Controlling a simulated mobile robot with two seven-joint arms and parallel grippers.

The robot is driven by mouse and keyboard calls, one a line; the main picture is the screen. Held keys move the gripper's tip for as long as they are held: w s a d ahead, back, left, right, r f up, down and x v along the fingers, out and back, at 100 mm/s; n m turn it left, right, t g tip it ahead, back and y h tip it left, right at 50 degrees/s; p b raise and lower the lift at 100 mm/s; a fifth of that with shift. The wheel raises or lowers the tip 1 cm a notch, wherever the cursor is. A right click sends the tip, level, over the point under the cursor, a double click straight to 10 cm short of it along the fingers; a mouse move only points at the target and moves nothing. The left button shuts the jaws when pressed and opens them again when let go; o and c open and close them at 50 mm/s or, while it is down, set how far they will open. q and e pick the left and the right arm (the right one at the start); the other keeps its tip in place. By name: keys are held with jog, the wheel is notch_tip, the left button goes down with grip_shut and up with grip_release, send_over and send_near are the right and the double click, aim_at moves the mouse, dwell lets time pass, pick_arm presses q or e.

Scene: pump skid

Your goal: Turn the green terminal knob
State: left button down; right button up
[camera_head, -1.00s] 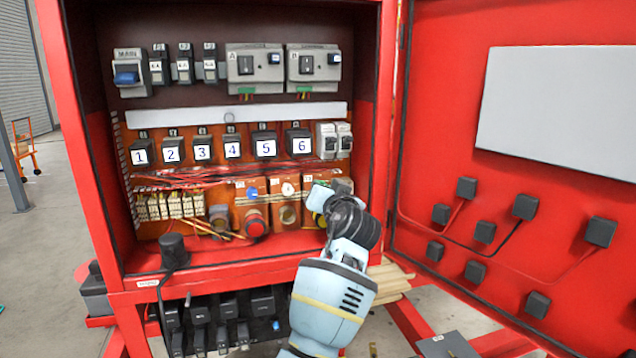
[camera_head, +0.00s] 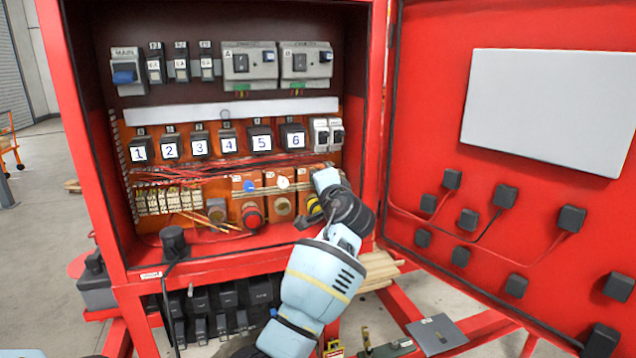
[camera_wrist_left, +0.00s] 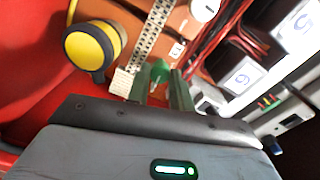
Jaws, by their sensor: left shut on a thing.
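The green terminal knob (camera_wrist_left: 159,70) shows in the left wrist view, between the fingertips of my left gripper (camera_wrist_left: 159,86). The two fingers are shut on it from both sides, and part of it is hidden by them. In the head view my left gripper (camera_head: 322,186) reaches into the lower right of the open red cabinet (camera_head: 76,150). There the green knob is hidden behind the gripper and wrist. My right gripper is not in view.
A yellow-faced round button (camera_wrist_left: 92,45) sits close beside my left gripper. A red button (camera_head: 252,217) is farther left. Numbered breakers (camera_head: 228,143) and red wires are above. The open red door (camera_head: 430,120) bounds the right side.

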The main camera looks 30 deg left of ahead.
pick_arm(q)
jog(key=shift+m, duration=0.6)
jog(key=c, duration=1.2)
grip_release()
jog(key=shift+c, duration=0.2)
jog(key=v, duration=0.7)
jog(key=shift+s+d, duration=0.25)
jog(key=shift+d, duration=0.05)
jog(key=shift+f, duration=0.1)
